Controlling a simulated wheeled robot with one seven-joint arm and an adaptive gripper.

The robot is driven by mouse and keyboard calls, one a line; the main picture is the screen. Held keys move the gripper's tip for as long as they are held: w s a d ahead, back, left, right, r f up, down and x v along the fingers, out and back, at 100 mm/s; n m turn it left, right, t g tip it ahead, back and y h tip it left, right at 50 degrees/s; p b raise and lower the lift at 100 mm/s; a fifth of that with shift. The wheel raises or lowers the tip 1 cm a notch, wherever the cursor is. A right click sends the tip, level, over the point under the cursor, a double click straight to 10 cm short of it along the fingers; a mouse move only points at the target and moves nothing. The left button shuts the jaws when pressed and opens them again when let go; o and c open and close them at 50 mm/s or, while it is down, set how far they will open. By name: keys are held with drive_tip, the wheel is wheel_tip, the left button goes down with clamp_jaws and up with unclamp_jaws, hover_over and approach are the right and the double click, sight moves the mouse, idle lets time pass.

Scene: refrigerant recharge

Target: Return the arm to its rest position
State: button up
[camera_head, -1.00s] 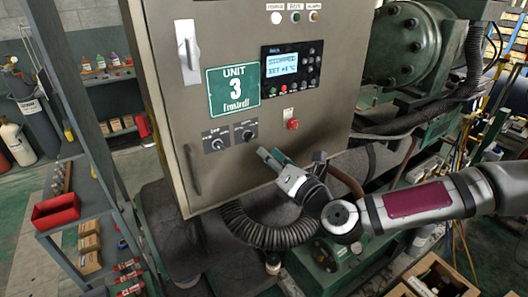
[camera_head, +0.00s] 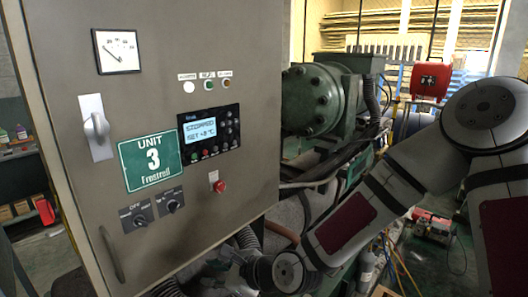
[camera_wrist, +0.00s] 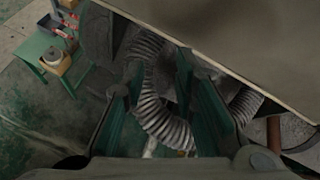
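My arm (camera_head: 345,220) comes in from the right of the head view, bent at a large joint at the upper right. It reaches down and left to my wrist near the bottom edge. My gripper (camera_wrist: 158,78) shows in the wrist view with its two green-sided fingers apart and nothing held between them. A ribbed grey hose (camera_wrist: 160,115) shows beyond the gap.
The grey control cabinet (camera_head: 240,60) with its green UNIT 3 sign (camera_head: 150,158) stands close beside my gripper. A green compressor (camera_head: 318,100) is behind it. A green stand (camera_wrist: 45,50) is at the wrist view's upper left.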

drive_tip(key=s+d+r+n+h+b, duration=0.1)
drive_tip(key=d+r+n+h, duration=0.25)
drive_tip(key=d+n, duration=0.45)
drive_tip(key=d+r+n+h+b, duration=0.1)
drive_tip(key=d+r+n+h, duration=0.3)
drive_tip(key=d, duration=0.9)
drive_tip(key=s+d+r+n+h, duration=0.1)
drive_tip(key=s+d+r+n, duration=0.3)
drive_tip(key=s, duration=0.4)
drive_tip(key=s+d+r+n+h+b, duration=0.1)
drive_tip(key=s+d+r+n, duration=0.3)
drive_tip(key=s+d+r, duration=0.2)
drive_tip(key=shift+s+r, duration=0.2)
drive_tip(key=shift+s, duration=0.75)
drive_tip(key=shift+h, duration=0.25)
drive_tip(key=shift+c, duration=0.6)
